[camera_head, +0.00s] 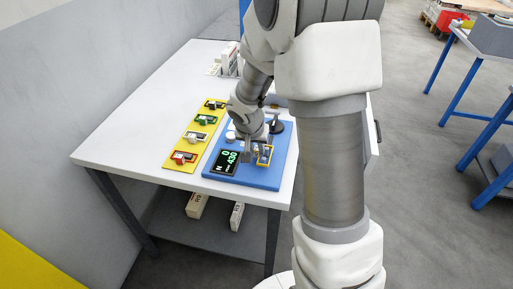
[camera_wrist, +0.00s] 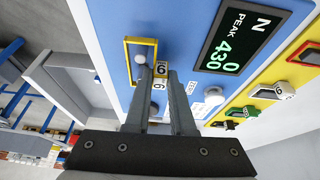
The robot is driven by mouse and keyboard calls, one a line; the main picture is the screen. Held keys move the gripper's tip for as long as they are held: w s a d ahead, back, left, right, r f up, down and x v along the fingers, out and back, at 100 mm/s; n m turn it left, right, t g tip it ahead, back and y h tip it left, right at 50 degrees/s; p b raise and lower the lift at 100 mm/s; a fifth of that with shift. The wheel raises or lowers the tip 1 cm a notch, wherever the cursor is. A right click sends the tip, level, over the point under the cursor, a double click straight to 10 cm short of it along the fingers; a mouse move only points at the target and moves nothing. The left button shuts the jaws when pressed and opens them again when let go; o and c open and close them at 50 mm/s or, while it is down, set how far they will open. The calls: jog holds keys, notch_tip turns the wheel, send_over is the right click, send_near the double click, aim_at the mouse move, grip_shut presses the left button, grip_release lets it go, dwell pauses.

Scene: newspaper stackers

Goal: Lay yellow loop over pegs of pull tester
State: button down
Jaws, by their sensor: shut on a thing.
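The yellow loop, a thin rectangular frame (camera_wrist: 127,60), shows in the wrist view just beyond my fingertips. My gripper (camera_wrist: 161,85) is shut on the loop's small white and black tag (camera_wrist: 159,84), marked with digits. The pull tester is a blue board (camera_head: 280,174) with a black display (camera_head: 228,162) reading 0 N, peak 430. In the wrist view a grey peg (camera_wrist: 140,59) appears inside the loop's outline. I cannot tell whether the loop is down around it or above it. In the head view my gripper (camera_head: 256,153) is low over the tester's front right.
A yellow rack (camera_head: 174,165) left of the tester holds several tagged loops in red, white, green and black. A white round knob (camera_wrist: 214,96) stands on the tester. White boxes (camera_head: 229,60) stand at the back. The left of the white table (camera_head: 120,135) is clear.

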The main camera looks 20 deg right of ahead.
jog(key=shift+f+b, duration=0.75)
jog(key=shift+b, duration=0.05)
jog(key=c, duration=0.7)
grip_release()
jog(key=p+v, duration=0.2)
jog(key=v, duration=0.6)
jog(key=w+d+p+v, duration=0.1)
jog(key=p+v, duration=0.2)
jog(key=v, duration=0.5)
jog(key=w+r+p+v, duration=0.1)
jog(key=p+v, duration=0.1)
jog(key=v, duration=0.6)
jog(key=shift+d+p, duration=0.3)
jog(key=shift+d, duration=0.05)
